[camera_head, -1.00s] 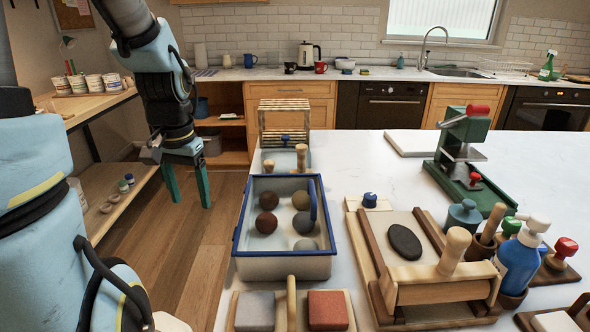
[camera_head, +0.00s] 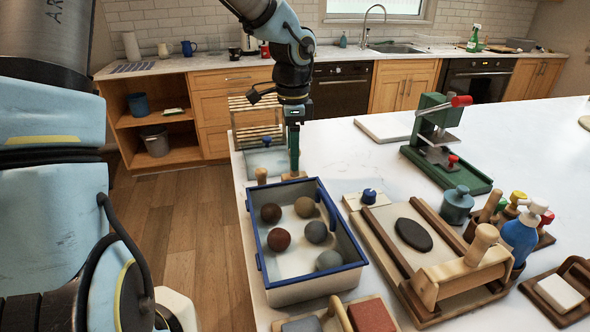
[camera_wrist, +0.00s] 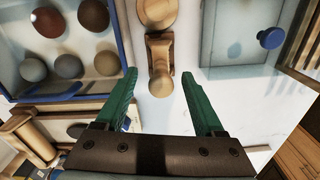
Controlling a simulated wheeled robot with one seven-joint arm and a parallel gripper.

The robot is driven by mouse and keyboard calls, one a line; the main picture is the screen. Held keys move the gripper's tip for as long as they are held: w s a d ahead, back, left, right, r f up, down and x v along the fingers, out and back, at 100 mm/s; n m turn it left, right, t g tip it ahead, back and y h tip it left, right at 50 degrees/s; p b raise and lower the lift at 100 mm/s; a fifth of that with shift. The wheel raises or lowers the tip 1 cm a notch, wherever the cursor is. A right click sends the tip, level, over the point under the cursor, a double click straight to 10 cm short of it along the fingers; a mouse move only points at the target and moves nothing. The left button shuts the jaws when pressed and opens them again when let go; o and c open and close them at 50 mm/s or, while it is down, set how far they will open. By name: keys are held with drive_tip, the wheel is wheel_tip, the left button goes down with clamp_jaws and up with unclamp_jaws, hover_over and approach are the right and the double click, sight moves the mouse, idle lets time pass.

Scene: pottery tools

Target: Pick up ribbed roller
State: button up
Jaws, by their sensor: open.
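No piece is plainly recognisable as the ribbed roller. A pale wooden piece with a rounded end (camera_wrist: 160,62) stands between my fingers in the wrist view; I cannot make out ribs on it. In the head view its wooden base (camera_head: 295,176) shows just behind the blue-rimmed bin, mostly hidden by my gripper. My gripper (camera_wrist: 159,77) is open and empty, with one green finger on each side of the piece and apart from it. My gripper also shows in the head view (camera_head: 294,165), pointing down. A second wooden knob (camera_head: 262,175) stands to its left.
The blue-rimmed bin (camera_head: 353,267) with several clay balls is close in front. A board with a blue knob (camera_wrist: 235,70) and a slatted rack (camera_head: 256,133) lie behind. A green press (camera_head: 440,140) and a framed slab roller (camera_head: 465,272) stand to the right.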

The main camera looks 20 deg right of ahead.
sight(295, 175)
drive_tip(key=f+p, duration=0.1)
drive_tip(key=f, duration=0.4)
drive_tip(key=shift+d, duration=0.2)
clamp_jaws()
idle(0.3)
